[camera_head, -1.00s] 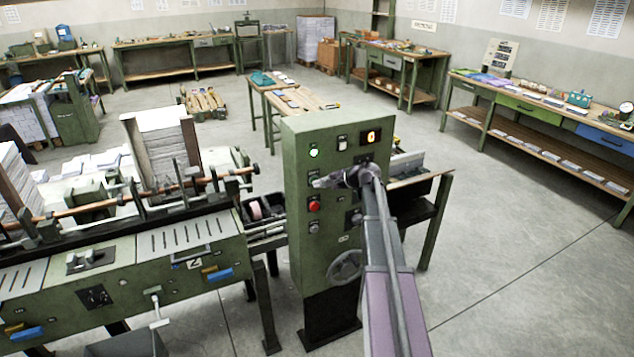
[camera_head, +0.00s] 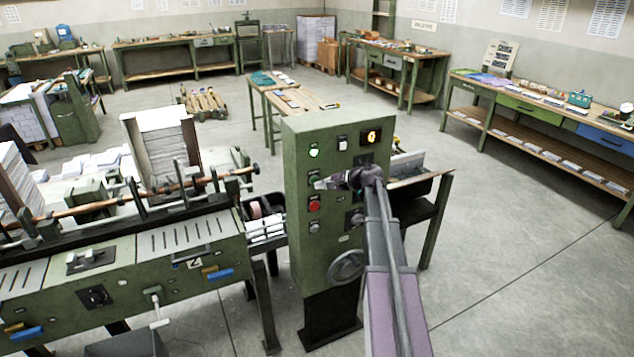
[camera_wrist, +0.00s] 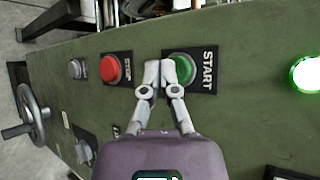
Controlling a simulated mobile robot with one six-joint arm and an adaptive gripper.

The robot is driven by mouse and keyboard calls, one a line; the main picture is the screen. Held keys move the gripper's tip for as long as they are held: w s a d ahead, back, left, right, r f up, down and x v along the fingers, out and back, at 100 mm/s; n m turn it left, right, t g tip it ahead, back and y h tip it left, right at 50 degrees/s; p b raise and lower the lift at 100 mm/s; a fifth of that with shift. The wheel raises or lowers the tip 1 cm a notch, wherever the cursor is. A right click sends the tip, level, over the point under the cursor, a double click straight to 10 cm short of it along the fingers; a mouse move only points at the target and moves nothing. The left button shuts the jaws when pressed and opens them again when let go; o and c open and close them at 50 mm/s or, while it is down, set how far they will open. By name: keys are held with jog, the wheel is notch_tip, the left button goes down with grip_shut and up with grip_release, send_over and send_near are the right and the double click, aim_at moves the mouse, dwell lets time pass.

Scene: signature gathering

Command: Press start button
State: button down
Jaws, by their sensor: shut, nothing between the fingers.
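The green start button (camera_wrist: 185,69) sits on a black plate marked START in the wrist view. In the head view the start button (camera_head: 314,176) shows on the front of the green control cabinet (camera_head: 330,262), just beyond my fingertips. My gripper (camera_wrist: 158,68) is shut and empty. In the wrist view its tips overlap the button's left edge and part of the plate. I cannot tell whether they touch. In the head view my gripper (camera_head: 320,184) is close to the panel. A green lamp (camera_head: 314,152) above the button is lit.
A red STOP button (camera_wrist: 111,69) is beside START; grey knobs and a handwheel (camera_head: 346,265) are also on the cabinet. The feeder machine (camera_head: 120,280) stands left. White sheets (camera_head: 265,228) lie in its channel. Floor at right is clear.

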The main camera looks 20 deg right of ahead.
jog(key=shift+s, duration=0.35)
jog(key=s, duration=0.4)
jog(key=shift+s, duration=0.4)
dwell(0.4)
jog(key=shift+d, duration=0.1)
dwell(0.4)
jog(key=s+a+f+n+g+h, duration=0.1)
jog(key=s+a+f+n+g, duration=0.3)
jog(key=a, duration=0.4)
jog(key=s+a+f+n+g+h, duration=0.1)
jog(key=s+a+f+n+g, duration=0.15)
jog(key=s+a, duration=0.45)
jog(key=s+a+f+n+g+h, duration=0.3)
jog(key=s+a+n+h, duration=0.3)
jog(key=s, duration=0.6)
jog(key=shift+s+a+f+n+h, duration=0.3)
jog(key=shift+s+a+f+n, duration=0.25)
jog(key=shift+a, duration=0.4)
